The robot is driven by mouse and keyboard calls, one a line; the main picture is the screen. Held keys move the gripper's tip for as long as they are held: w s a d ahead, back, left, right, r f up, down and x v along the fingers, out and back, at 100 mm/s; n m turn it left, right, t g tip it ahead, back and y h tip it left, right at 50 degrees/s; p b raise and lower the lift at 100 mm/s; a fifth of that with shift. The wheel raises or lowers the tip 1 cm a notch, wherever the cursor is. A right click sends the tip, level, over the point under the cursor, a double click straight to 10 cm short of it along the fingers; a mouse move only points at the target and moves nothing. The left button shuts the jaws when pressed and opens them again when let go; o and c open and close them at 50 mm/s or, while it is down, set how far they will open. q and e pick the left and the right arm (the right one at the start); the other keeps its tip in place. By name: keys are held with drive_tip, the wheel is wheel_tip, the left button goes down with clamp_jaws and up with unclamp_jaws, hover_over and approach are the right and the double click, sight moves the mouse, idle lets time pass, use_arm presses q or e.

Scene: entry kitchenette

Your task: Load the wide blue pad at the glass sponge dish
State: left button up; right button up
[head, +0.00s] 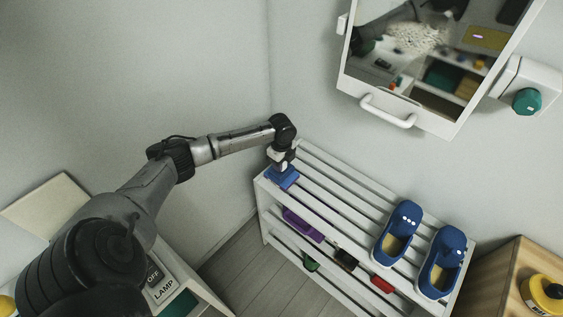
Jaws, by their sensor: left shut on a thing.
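My left gripper (281,166) points down over the left end of the white slatted rack (345,187). It is shut on the wide blue pad (286,179), which lies flat beneath it at the top slats. I cannot tell whether the pad touches the slats. I cannot make out the glass sponge dish in this view; the gripper and pad may cover it. My right gripper is not in view.
Blue shoes (397,231) stand at the rack's right end. A purple item (303,224) and a red one (382,284) are lower down. A mirrored cabinet with a white handle (388,111) hangs above. The rack's middle top slats are clear.

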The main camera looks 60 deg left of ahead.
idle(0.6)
use_arm(q)
drive_tip(key=shift+f+p, duration=0.1)
drive_tip(key=shift+p, duration=0.25)
idle(0.8)
wheel_tip(320, 180, up, 3)
drive_tip(key=p, duration=0.3)
wheel_tip(320, 180, up, 4)
drive_tip(key=p, duration=0.5)
idle(0.3)
